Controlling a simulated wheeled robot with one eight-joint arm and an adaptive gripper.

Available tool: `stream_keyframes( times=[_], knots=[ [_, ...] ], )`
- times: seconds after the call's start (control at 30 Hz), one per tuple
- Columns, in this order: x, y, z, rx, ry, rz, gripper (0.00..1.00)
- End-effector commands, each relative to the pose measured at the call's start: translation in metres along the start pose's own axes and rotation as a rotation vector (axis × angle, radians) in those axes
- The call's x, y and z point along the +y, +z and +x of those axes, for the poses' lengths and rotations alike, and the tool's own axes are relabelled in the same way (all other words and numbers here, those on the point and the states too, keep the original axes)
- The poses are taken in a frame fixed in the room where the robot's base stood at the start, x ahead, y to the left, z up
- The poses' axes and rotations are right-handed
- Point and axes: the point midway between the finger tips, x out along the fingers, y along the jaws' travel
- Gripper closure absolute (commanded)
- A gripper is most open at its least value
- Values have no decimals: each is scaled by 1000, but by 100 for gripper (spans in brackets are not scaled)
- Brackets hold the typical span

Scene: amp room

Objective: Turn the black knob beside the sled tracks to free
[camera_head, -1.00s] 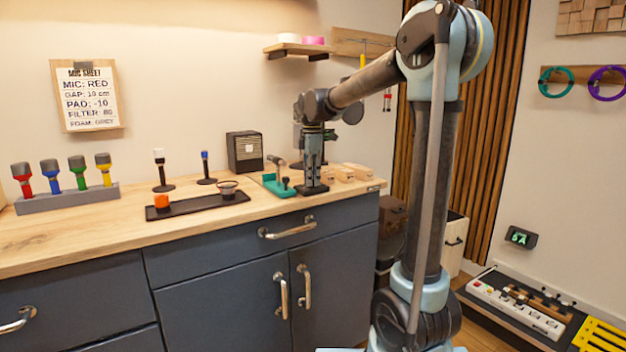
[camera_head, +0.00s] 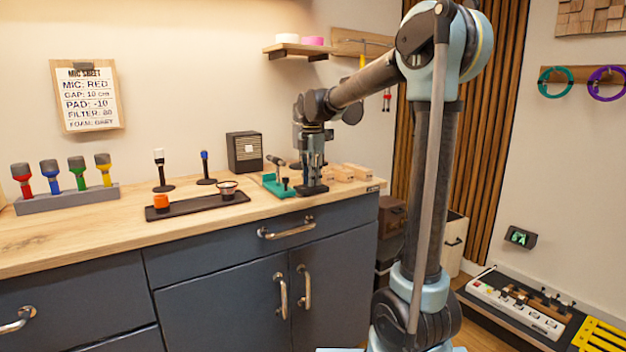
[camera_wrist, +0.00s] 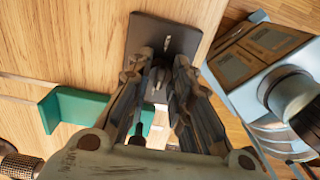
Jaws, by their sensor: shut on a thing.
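My gripper (camera_head: 313,178) points straight down at the counter's right part, just right of the teal sled piece (camera_head: 278,187). In the wrist view my gripper (camera_wrist: 160,66) is shut on the black knob (camera_wrist: 157,77), with one finger on each side. The fingers hide most of the knob. The teal piece (camera_wrist: 75,108) is left of the fingers in the wrist view. I cannot read the knob's setting.
A dark tray (camera_head: 185,208) with an orange cup (camera_head: 161,202) and a small bowl (camera_head: 228,186) is to the left. A black speaker box (camera_head: 244,152) stands behind. Wooden blocks (camera_head: 357,171) lie right of my gripper. The counter's left front is clear.

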Motion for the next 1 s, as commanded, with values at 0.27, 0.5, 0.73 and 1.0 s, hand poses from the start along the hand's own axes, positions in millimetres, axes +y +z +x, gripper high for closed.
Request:
stream_keyframes(
  times=[0.27, 0.5, 0.73, 1.0],
  knots=[
    [3, 3, 0, -6, 7, 3, 58],
    [1, 1, 0, -3, 4, 2, 58],
    [1, 0, -8, -2, 4, 1, 58],
    [2, 1, -51, -2, 3, 1, 58]
  ],
)
